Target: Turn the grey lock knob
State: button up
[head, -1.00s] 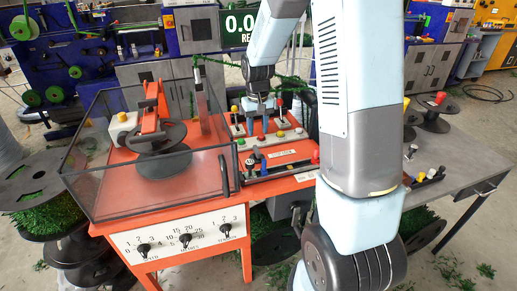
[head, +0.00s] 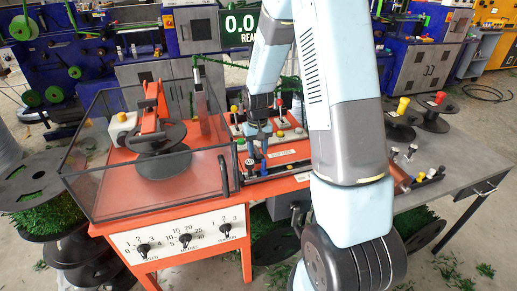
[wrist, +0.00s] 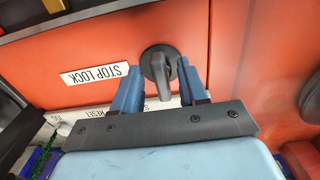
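The dark grey lock knob (wrist: 161,70), a round base with a raised bar grip, is on the orange panel beside the white STOP LOCK label (wrist: 95,74) in the wrist view. My gripper (wrist: 160,84) has its two blue fingers on either side of the knob, with visible gaps to the bar, so it looks open around it. In the head view my gripper (head: 262,138) points down over the orange panel, just left of the STOP LOCK label (head: 283,153). The knob cannot be made out there.
A clear guard box (head: 150,190) with an orange arm and spool stands left of the panel. Several small levers and coloured knobs (head: 283,115) crowd the panel behind my gripper. A grey table (head: 455,170) with spools stands at right.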

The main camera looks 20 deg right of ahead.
grip_shut()
jog(key=shift+d, duration=0.1)
